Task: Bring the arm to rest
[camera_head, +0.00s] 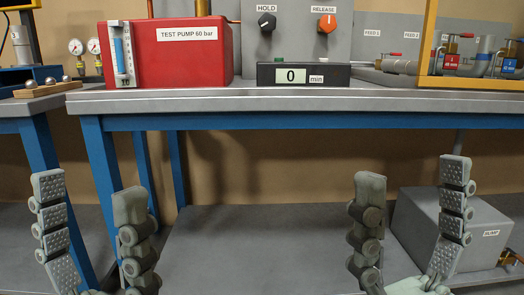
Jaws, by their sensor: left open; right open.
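My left gripper (90,195) is at the lower left, its two segmented grey fingers pointing up and spread apart, with nothing between them. My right gripper (412,180) is at the lower right, its fingers also spread apart and empty. Both grippers show in front of and below the edge of the workbench (300,103). Both appear apart from everything on the bench. The arms behind the grippers are mostly out of the frame.
On the bench stand a red test pump (180,60), a timer reading 0 (303,75), and a panel with a black HOLD knob (266,22) and an orange RELEASE knob (327,22). Pipes with valves (450,60) are at right.

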